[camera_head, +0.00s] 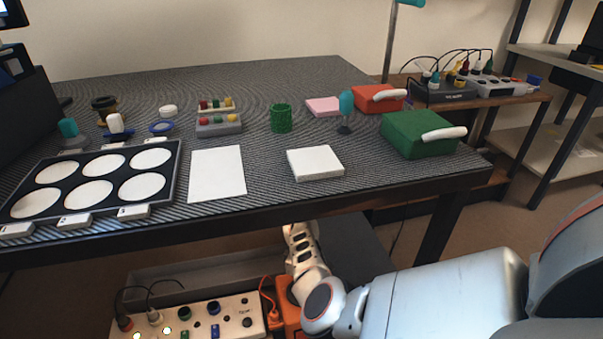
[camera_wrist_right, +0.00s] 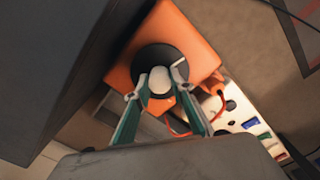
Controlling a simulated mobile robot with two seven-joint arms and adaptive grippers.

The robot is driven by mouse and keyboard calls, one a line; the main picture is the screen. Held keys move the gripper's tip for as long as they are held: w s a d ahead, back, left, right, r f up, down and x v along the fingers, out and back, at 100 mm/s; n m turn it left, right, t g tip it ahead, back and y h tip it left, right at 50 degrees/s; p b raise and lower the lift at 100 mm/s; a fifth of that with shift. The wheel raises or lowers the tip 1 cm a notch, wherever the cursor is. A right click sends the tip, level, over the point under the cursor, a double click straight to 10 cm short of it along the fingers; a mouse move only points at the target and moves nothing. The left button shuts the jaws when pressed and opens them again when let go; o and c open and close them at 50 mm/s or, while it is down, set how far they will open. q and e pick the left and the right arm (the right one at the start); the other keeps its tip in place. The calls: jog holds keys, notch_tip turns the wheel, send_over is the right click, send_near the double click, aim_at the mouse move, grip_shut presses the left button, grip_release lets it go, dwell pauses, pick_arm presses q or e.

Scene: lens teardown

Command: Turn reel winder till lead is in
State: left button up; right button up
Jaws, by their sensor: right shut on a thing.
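The reel winder is an orange box (camera_wrist_right: 190,38) with a black disc (camera_wrist_right: 150,58) on its face in the right wrist view. A pale rounded knob (camera_wrist_right: 159,80) stands out from the disc. My right gripper (camera_wrist_right: 161,84) is shut on this knob, one finger on each side. An orange lead (camera_wrist_right: 217,92) shows beside the box, against a white panel; how much of it is wound in is hidden. In the head view the orange box (camera_head: 290,316) is partly hidden by my right arm, and the lead (camera_head: 268,291) loops beside it. My left gripper is not in view.
The white panel (camera_head: 225,310) with sockets and knobs lies left of the box, in front of a grey tray (camera_head: 190,270). The dark table edge (camera_head: 200,215) is above my right arm. The tabletop holds a lens tray (camera_head: 176,165), a white block (camera_head: 315,163) and green case (camera_head: 405,140).

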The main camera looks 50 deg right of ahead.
jog(key=shift+m, duration=0.9)
jog(key=o, duration=1.1)
jog(key=shift+o, duration=0.2)
